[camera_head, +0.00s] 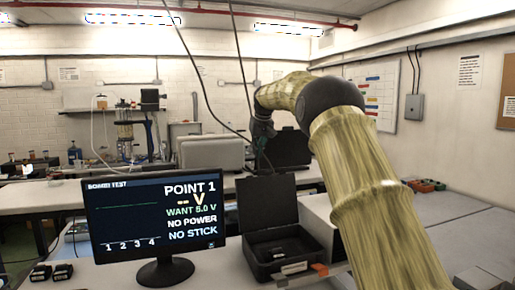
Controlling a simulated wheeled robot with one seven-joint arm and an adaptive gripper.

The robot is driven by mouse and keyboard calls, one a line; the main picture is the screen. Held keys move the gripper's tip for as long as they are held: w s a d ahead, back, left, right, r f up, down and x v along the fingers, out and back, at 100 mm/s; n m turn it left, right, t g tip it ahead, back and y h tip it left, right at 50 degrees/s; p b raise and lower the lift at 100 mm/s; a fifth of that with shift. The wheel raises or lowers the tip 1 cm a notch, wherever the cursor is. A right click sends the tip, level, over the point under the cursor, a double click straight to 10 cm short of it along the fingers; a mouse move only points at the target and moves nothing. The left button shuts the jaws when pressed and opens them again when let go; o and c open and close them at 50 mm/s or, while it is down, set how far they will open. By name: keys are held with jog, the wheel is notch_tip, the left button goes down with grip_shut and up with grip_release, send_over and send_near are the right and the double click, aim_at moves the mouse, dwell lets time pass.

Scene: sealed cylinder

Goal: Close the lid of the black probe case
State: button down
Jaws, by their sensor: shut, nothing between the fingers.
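The black probe case (284,268) stands open on the near bench, right of the monitor. Its lid (267,203) stands up at the back, roughly upright, and the dark inside of the base faces me. My gripper (262,163) is small and dark at the end of my yellowish arm. It shows just above the lid's top edge, pointing down, shut and empty. I cannot tell whether it is behind the lid or touching it.
A monitor (152,215) stands close on the left of the case. A pale box (322,222) stands right of it, partly hidden by my arm. Small dark items (51,272) lie at the lower left. Cables hang from above near my gripper.

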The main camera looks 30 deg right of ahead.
jog(key=w+a+p+x, duration=0.1)
jog(key=p+x, duration=0.2)
jog(key=x, duration=0.4)
jog(key=s, duration=0.1)
jog(key=s+r+p, duration=0.1)
jog(key=s, duration=0.2)
jog(key=shift+s+a+r, duration=0.15)
jog(key=shift+a, duration=0.25)
jog(key=shift+s+b, duration=0.1)
jog(key=shift+b, duration=0.2)
